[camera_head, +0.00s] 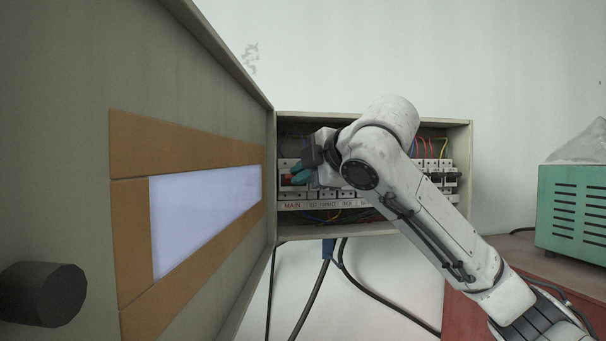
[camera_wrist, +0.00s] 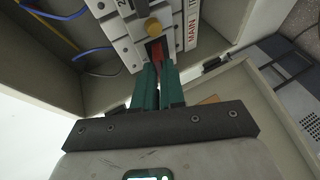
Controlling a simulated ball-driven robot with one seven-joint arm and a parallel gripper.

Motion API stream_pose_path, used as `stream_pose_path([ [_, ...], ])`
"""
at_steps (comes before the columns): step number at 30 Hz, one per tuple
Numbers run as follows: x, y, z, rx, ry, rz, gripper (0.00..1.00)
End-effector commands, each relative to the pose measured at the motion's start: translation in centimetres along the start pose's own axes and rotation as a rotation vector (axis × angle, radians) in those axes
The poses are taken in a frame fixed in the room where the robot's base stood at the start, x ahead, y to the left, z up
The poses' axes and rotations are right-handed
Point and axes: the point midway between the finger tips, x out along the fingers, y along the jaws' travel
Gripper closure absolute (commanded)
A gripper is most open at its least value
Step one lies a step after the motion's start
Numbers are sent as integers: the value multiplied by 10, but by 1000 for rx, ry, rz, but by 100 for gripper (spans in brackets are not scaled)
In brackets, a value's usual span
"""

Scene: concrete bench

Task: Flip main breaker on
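The main breaker has a red switch (camera_head: 288,179) at the left end of the breaker row, above the red MAIN label (camera_head: 292,205). In the wrist view the red switch (camera_wrist: 157,52) sits directly beyond the fingertips, partly hidden by them, beside the MAIN label (camera_wrist: 191,38). My gripper (camera_head: 301,177) is at the front of this breaker. Its two teal fingers (camera_wrist: 157,70) are close together with only a narrow gap. The tips appear to reach the red switch; whether they touch it I cannot tell.
The breaker box (camera_head: 457,125) has its door (camera_head: 190,70) swung open on the left, close to my gripper. Other breakers (camera_head: 443,178) fill the row, partly hidden by my arm. Cables (camera_head: 318,292) hang below. A green unit (camera_head: 572,210) stands at right.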

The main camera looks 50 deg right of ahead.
Motion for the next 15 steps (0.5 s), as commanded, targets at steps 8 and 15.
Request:
stream_pose_path([
  [8,1,-1,1,1,-1,-1,65],
  [15,0,0,0,1,-1,0,65],
])
